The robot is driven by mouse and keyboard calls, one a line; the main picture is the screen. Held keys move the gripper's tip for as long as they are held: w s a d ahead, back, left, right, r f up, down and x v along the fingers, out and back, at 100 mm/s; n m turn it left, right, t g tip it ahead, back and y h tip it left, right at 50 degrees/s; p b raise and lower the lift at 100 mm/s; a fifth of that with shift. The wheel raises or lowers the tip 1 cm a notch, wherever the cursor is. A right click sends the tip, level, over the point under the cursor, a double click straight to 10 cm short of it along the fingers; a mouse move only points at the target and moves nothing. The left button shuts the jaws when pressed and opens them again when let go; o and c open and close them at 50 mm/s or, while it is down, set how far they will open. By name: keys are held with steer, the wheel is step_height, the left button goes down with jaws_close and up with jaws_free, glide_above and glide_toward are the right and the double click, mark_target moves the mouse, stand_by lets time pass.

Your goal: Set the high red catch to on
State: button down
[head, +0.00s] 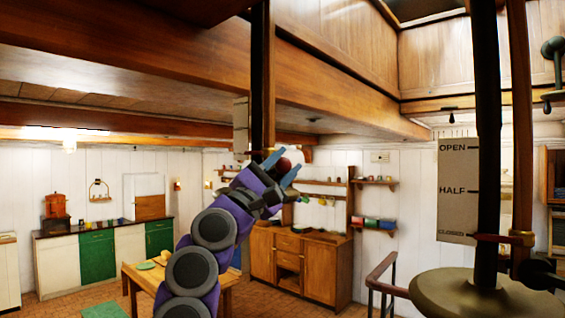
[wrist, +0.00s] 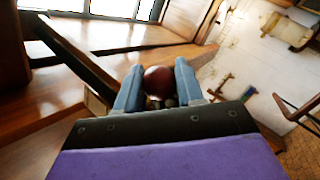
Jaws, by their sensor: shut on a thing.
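A dark red ball-shaped knob (head: 284,165), which looks like the high red catch, is beside the lower part of a dark vertical post under the ceiling beam. My gripper (head: 286,160) reaches up to it with its two light blue fingers on either side of the knob. In the wrist view the red knob (wrist: 158,80) sits between the fingertips of my gripper (wrist: 159,70), which is shut on it. The knob's mount and any on or off marking are hidden or too small to read.
A dark post (head: 487,150) stands close at the right, beside a placard (head: 458,190) reading OPEN, HALF and CLOSED. A heavy wooden beam (head: 130,40) crosses overhead. A table (head: 225,300), a wooden cabinet (head: 318,270) and a railing (head: 378,275) stand below.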

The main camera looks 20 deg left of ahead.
steer(key=shift+a+f, duration=0.1)
steer(key=c, duration=1.2)
jaws_free()
steer(key=o, duration=0.5)
steer(key=shift+a, duration=0.15)
steer(key=shift+s+f, duration=0.15)
steer(key=b+v, duration=0.3)
steer(key=v, duration=1.4)
